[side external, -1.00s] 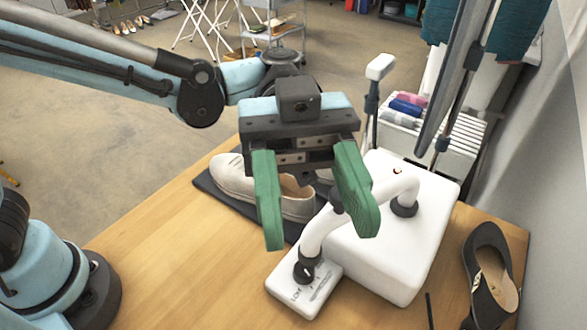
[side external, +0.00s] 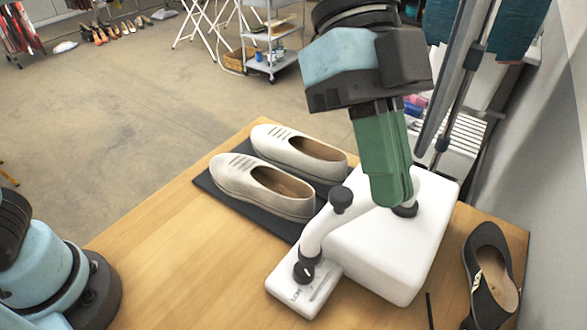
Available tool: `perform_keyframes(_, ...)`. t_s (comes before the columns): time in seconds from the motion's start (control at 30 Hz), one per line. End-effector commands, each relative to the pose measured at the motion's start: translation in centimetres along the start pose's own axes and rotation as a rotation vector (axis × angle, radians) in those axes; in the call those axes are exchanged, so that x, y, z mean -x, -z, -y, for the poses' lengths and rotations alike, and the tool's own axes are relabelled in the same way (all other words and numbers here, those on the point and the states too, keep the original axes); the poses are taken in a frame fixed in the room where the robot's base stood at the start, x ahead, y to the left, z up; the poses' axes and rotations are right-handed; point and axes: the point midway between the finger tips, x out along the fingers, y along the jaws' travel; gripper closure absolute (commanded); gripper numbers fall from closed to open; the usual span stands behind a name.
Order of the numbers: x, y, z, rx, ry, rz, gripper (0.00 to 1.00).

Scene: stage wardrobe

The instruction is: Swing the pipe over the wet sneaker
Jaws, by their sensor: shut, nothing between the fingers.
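The white curved pipe (side external: 319,229) rises from a dark collar by a small dial base (side external: 312,293) and runs over a white box (side external: 375,263). A dark knob (side external: 341,199) stands on the pipe. Its far end by another dark collar (side external: 405,210) is partly hidden by my fingers. Two cream shoes, one nearer (side external: 240,182) and one farther (side external: 285,141), lie side by side on a dark mat (side external: 262,218) left of the pipe; I cannot tell which is wet. My gripper (side external: 392,203) is shut and empty, pointing down over the box, right of the knob. I cannot tell whether it touches the pipe.
A dark shoe (side external: 478,285) lies at the table's right edge. A pole and hanging clothes (side external: 510,35) stand behind on the right, near the wall. The wooden table (side external: 170,260) is clear at front left.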

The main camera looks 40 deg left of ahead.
Motion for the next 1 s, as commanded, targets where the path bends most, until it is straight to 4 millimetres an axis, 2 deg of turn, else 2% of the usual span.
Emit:
perform_keyframes(0.1, 2.2, -0.5, 0.8, 0.030, 0.105, 0.163, 1.00)
perform_keyframes(0.2, 3.7, -0.8, 1.2, 0.040, 0.171, 0.249, 1.00)
perform_keyframes(0.3, 4.6, -1.0, 1.4, 0.046, 0.208, 0.295, 1.00)
perform_keyframes(0.4, 4.6, -1.2, 1.6, 0.046, 0.221, 0.310, 1.00)
perform_keyframes(0.57, 3.2, -1.7, 1.9, 0.045, 0.220, 0.310, 1.00)
perform_keyframes(1.0, -3.9, -4.0, 3.5, 0.045, 0.218, 0.310, 1.00)
